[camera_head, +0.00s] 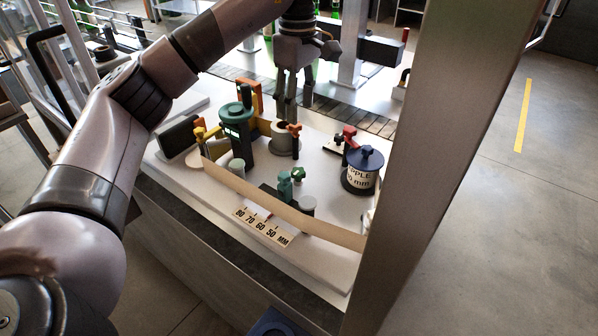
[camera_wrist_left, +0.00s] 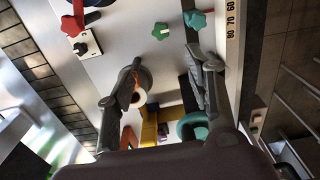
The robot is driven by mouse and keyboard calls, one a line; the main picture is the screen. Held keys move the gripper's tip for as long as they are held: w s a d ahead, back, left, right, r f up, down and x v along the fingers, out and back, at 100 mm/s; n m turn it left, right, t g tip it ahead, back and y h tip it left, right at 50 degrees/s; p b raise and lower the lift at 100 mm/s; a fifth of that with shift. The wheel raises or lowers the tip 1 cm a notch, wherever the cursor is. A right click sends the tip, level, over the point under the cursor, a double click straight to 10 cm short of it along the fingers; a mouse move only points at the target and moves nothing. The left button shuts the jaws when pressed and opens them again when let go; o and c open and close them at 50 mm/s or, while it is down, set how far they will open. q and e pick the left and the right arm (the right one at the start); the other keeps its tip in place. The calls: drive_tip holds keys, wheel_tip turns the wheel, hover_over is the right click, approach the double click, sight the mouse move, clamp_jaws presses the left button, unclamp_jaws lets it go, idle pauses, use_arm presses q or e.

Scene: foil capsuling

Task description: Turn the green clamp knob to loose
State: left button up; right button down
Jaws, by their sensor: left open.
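A small green knob (camera_head: 298,173) and a teal clamp with a knob (camera_head: 284,184) stand close together near the front ruler; I cannot tell for certain which is the named clamp knob. In the left wrist view, the small green knob (camera_wrist_left: 161,31) and a teal star-shaped knob (camera_wrist_left: 196,19) show near the top, beyond the fingertips. My left gripper (camera_head: 292,112) hangs fingers down over the back of the board, behind both knobs and apart from them. It is open and empty; its two spread fingers also show in the wrist view (camera_wrist_left: 165,62). My right gripper is out of view.
A dark green post with a teal top (camera_head: 236,110), a grey cylinder (camera_head: 284,140) and an orange-red knob (camera_head: 294,128) stand near the gripper. A navy-topped labelled canister (camera_head: 362,170) and a red knob (camera_head: 349,132) are right. A ruler (camera_head: 262,225) lies in front.

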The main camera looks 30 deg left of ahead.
use_arm(q)
hover_over(297, 170)
wheel_tip(297, 170, down, 6)
wheel_tip(297, 170, down, 10)
drive_tip(key=p, duration=0.2)
drive_tip(key=shift+r+p, duration=0.25)
drive_tip(key=shift+p, duration=0.15)
drive_tip(key=shift+f, duration=0.75)
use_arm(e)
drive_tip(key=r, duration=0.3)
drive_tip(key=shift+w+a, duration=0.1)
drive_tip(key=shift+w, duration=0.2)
use_arm(q)
drive_tip(key=shift+c, duration=0.3)
drive_tip(key=shift+c, duration=0.7)
drive_tip(key=c, duration=1)
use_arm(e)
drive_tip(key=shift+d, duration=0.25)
